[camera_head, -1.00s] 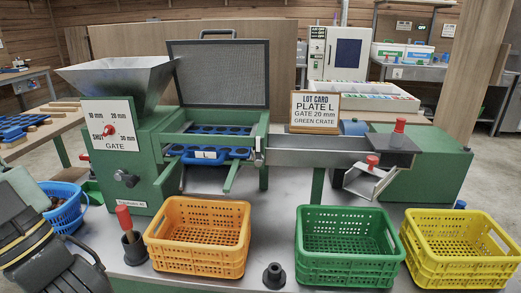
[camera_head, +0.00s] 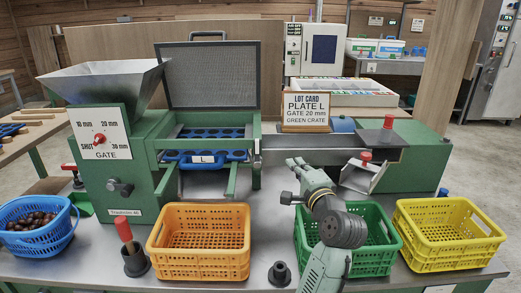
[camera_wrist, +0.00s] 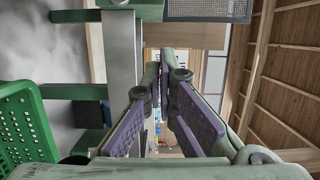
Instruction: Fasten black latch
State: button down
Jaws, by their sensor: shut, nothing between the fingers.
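A green sorting machine (camera_head: 127,183) stands on the metal table. Its mesh lid (camera_head: 210,75) is raised upright above a blue plate (camera_head: 203,158) in the open frame. A small dark fitting (camera_head: 257,148) at the frame's right front corner may be the black latch; it is too small to be sure. My gripper (camera_head: 295,162) is shut and empty, to the right of that fitting, below the metal chute and above the green crate's back edge. In the wrist view, my gripper's fingers (camera_wrist: 163,75) are close together; no latch can be made out there.
An orange crate (camera_head: 158,248), a green crate (camera_head: 386,262) and a yellow crate (camera_head: 428,262) line the front. A lot card (camera_head: 307,108) stands behind the metal chute (camera_head: 325,150). A blue basket (camera_head: 30,242) holds chestnuts. A red-handled tool (camera_head: 124,230) stands upright.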

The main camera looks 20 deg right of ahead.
aim_at(257, 154)
jog(key=shift+s+d+f, duration=0.15)
jog(key=shift+d, duration=0.1)
jog(key=w+a+p, duration=0.3)
jog(key=w, duration=0.8)
jog(key=shift+a+p, duration=0.3)
jog(key=shift+a, duration=0.05)
